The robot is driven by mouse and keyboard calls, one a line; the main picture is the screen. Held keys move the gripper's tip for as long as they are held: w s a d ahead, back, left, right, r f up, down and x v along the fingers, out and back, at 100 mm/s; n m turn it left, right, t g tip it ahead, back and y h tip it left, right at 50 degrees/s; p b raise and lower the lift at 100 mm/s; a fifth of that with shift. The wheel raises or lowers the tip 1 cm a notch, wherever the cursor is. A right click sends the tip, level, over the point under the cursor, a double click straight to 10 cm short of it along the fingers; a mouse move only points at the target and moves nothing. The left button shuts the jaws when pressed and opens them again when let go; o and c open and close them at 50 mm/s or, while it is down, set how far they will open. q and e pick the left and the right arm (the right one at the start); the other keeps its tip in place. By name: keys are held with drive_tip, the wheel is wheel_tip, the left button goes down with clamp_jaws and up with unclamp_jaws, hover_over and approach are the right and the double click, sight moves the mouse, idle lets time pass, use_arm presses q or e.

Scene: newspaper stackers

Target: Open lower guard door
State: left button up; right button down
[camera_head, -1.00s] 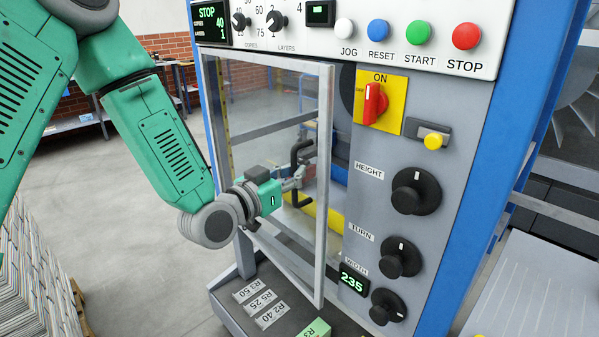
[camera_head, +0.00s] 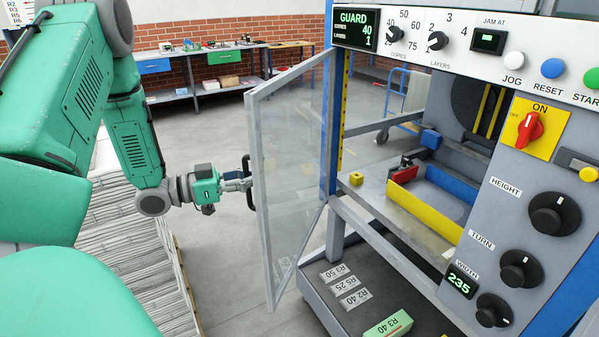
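The lower guard door (camera_head: 287,160), a clear panel in a grey metal frame, stands swung out to the left from the blue post of the machine (camera_head: 332,120). Its black handle (camera_head: 248,182) is on the door's outer left edge. My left gripper (camera_head: 243,183) is at this handle, and its fingers appear closed around the bar. The opening behind the door shows a metal bed with yellow, blue and red parts. My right gripper is not in view.
The control panel (camera_head: 455,45) has knobs and buttons, and its display (camera_head: 356,29) reads GUARD. A shelf with labelled blocks and a green box (camera_head: 388,326) lies below the opening. Stacked newspapers (camera_head: 120,240) stand at left. A workbench (camera_head: 200,85) is behind, with clear floor between.

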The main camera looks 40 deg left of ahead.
use_arm(q)
drive_tip(key=o, duration=0.4)
drive_tip(key=shift+d, duration=0.15)
drive_tip(key=shift+o, duration=0.2)
drive_tip(key=shift+s+a, duration=0.25)
drive_tip(key=shift+w+f, duration=0.1)
drive_tip(key=v, duration=1.2)
